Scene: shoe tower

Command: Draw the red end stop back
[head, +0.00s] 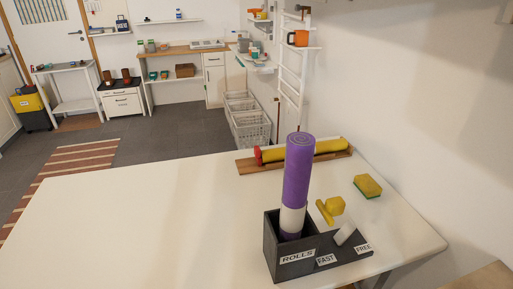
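The red end stop (257,155) is at the left end of a yellow roll (320,147) lying on a wooden board (245,167) near the back of the white table. The stop appears to touch the roll's left end, but a gap too small to see cannot be ruled out. The purple roll hides part of the yellow roll's middle. Neither of my grippers is in view.
A tall purple roll (298,175) with a white band stands in a black box (292,268) labelled ROLLS. Its tray (352,252) reads FAST and FREE. A yellow-green sponge (367,186) lies to the right. The white table (130,225) is clear on the left.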

